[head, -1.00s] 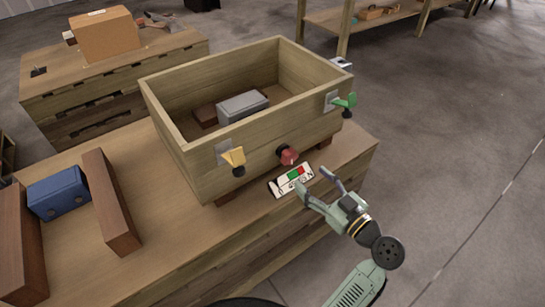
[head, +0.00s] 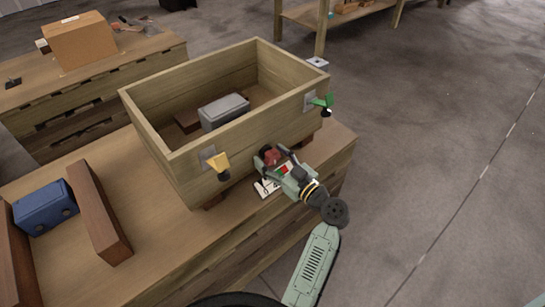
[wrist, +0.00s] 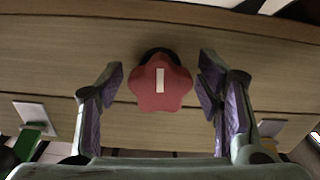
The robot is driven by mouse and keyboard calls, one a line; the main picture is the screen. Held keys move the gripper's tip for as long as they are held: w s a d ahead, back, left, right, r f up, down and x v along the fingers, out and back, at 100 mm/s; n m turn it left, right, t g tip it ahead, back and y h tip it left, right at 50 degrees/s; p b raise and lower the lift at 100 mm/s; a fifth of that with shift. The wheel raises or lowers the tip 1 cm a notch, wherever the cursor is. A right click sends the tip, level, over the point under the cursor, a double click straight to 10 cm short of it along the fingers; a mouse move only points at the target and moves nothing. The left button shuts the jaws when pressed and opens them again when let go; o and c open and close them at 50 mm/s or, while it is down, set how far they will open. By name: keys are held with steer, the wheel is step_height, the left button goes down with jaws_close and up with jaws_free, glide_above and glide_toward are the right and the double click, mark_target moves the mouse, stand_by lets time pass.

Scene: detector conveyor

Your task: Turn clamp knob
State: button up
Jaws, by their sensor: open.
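The clamp knob (head: 271,156) is red and star-shaped, on the front wall of the wooden box (head: 175,159). In the wrist view the red knob (wrist: 160,83) faces me, with a white bar standing upright on its face and a black collar behind it. My gripper (wrist: 160,90) is open, one finger on each side of the knob, with a gap on both sides. In the head view my gripper (head: 273,161) reaches the box front and covers part of the knob and the label (head: 266,188) below it.
A yellow handle (head: 219,164) and a green handle (head: 322,101) sit on the box front on either side. A grey block (head: 224,110) lies inside the box. A blue block (head: 46,207) and brown boards (head: 98,215) stand on the bench at left.

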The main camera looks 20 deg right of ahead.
steer(key=shift+c, duration=0.4)
steer(key=c, duration=1.1)
steer(key=shift+m, duration=0.4)
steer(key=m, duration=0.3)
steer(key=shift+a, duration=0.1)
steer(key=m, duration=0.4)
steer(key=shift+r+m, duration=0.1)
steer(key=shift+m, duration=0.2)
steer(key=m+p, duration=0.3)
steer(key=m, duration=0.2)
steer(key=shift+r, duration=0.1)
steer(key=shift+m+p, duration=0.85)
steer(key=shift+m, duration=0.75)
